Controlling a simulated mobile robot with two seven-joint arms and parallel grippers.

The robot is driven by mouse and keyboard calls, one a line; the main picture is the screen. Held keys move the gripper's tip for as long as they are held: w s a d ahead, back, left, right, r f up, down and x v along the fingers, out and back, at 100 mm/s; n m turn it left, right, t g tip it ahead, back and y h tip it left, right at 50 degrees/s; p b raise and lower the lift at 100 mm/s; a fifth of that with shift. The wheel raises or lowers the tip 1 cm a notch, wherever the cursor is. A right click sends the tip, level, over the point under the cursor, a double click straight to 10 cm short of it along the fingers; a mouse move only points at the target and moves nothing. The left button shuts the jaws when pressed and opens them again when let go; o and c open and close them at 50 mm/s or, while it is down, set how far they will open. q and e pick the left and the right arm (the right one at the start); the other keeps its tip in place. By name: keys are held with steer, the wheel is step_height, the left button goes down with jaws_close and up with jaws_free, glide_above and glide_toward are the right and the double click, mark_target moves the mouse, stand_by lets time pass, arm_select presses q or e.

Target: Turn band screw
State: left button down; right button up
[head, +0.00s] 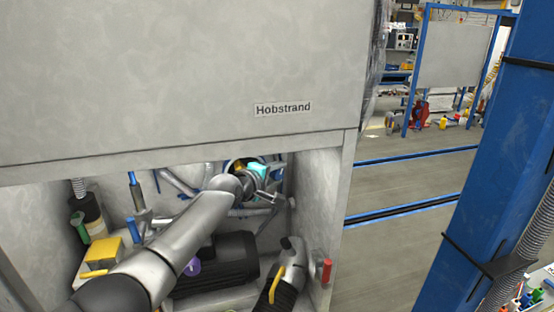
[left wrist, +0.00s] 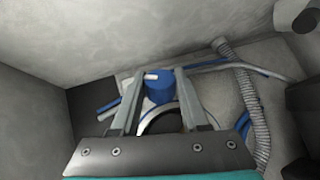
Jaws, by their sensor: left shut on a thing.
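The band screw (left wrist: 158,88) shows in the left wrist view as a blue round head with a white mark on its top. My left gripper (left wrist: 156,78) has one finger on each side of the blue head and is shut on it. In the head view my left arm reaches from the lower left into the open bay, and the left gripper (head: 272,172) is at the bay's back, under the top panel. The screw cannot be made out in the head view. A dark, ring-like curved edge (left wrist: 160,112) lies just below the screw in the left wrist view.
A grey cabinet panel labelled Hobstrand (head: 283,108) hangs over the bay, with a side wall (head: 318,200) at right. Inside are a black ribbed cylinder (head: 225,262), a yellow box (head: 103,250) and a red-handled part (head: 324,270). A ribbed hose (left wrist: 248,100) runs near the gripper.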

arm_select(q)
steer(key=shift+r+g+y+p, duration=0.2)
steer(key=shift+g+y+p, duration=0.3)
steer(key=shift+p, duration=0.6)
steer(key=shift+f+m+g+y+p, duration=0.15)
steer(key=shift+m+g+y+p, duration=0.15)
steer(key=shift+g+p, duration=0.3)
steer(key=shift+f, duration=0.1)
steer(key=shift+c, duration=2.1)
jaws_free()
